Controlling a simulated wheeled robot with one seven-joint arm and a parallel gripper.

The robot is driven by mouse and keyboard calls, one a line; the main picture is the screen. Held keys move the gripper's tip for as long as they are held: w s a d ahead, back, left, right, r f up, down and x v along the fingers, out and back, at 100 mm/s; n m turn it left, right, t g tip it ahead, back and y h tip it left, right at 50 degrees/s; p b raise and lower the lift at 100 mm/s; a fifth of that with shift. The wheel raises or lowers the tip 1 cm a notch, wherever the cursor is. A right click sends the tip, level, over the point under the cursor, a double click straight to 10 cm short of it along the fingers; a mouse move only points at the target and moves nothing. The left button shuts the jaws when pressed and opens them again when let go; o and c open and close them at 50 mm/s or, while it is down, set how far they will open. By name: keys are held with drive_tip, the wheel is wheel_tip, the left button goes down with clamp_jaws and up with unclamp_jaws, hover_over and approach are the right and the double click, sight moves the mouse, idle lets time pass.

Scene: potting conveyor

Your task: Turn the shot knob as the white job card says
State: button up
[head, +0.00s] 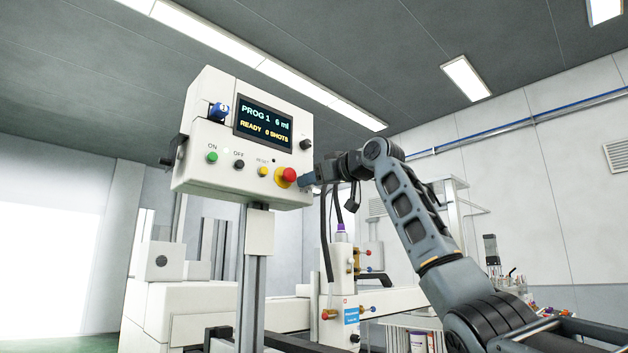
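A white control box (205,165) on a post has a dark screen (263,127) reading "PROG 1 6 ml" and "READY 0 SHOTS". A small black knob (305,145) sits at the right of the screen. I cannot read which one is the shot knob. My gripper (307,181) is at the box's lower right corner, just right of the red mushroom button (288,175). Its fingertips are small and partly hidden, so their opening and any contact are unclear. I cannot make out a white job card.
Below the screen are a green ON button (212,157), a black OFF button (239,164) and a yellow button (263,171). Dark hoses (325,235) hang below my gripper beside a white machine column (335,290). Open air lies above my arm.

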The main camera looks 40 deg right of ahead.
clamp_jaws()
drive_tip(key=shift+m, duration=3.9)
drive_tip(key=shift+o, duration=0.9)
unclamp_jaws()
drive_tip(key=shift+s, duration=0.15)
